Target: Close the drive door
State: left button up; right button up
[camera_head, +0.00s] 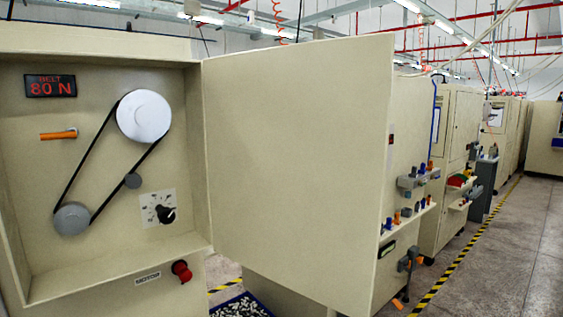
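The drive door (290,160) is a large beige panel. It stands wide open, hinged at the right side of the drive cabinet (100,42) and swung out to the right. Neither of my grippers shows in this view.
A display reading BELT 80 N (50,86), an orange lever (58,135) and a black knob (165,214) are inside the cabinet. A red button (182,271) is below it. A bin of small pieces (240,307) is under the door. The aisle floor (500,260) at right is clear.

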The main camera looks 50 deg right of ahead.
aim_at(297, 135)
jog(key=l+u, duration=0.1)
jog(key=l, duration=0.35)
jog(key=k+l, duration=0.1)
jog(key=l, duration=0.35)
jog(key=l+u, duration=0.15)
jog(key=l, duration=0.25)
jog(key=k+l, duration=0.1)
jog(key=l, duration=0.35)
jog(key=k+l+u, duration=0.15)
jog(key=l, duration=0.7)
jog(key=k+l+u, duration=0.15)
jog(key=l, duration=0.3)
